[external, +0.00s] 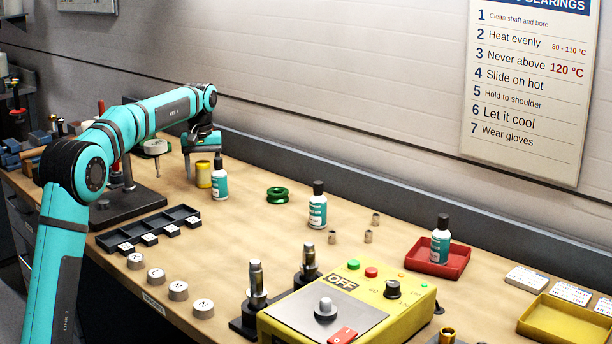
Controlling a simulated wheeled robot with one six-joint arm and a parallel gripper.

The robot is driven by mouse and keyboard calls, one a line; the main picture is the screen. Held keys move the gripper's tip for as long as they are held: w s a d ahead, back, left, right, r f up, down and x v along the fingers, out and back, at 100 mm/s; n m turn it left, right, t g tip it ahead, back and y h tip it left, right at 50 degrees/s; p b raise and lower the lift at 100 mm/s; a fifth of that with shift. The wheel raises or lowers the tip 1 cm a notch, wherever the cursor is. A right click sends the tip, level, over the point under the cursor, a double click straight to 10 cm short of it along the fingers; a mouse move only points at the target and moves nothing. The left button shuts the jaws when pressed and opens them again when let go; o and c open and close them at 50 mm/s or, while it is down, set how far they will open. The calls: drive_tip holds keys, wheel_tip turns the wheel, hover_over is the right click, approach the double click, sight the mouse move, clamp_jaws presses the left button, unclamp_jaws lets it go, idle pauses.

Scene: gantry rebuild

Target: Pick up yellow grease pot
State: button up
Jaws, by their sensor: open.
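The yellow grease pot (203,174) is a small yellow cylinder with a pale band, standing upright on the wooden bench at the left rear. My gripper (203,168) points down over it from above. The gripper is open, with one finger to the left of the pot and the other side partly hidden near the bottle. I cannot tell whether the fingers touch the pot.
A white-and-teal bottle (220,180) with a black cap stands close to the pot's right. A green ring part (277,194) lies farther right. A black compartment tray (150,229) is in front. The grey back rail (300,172) runs behind.

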drive_tip(key=c, duration=1.2)
drive_tip(key=shift+o, duration=0.2)
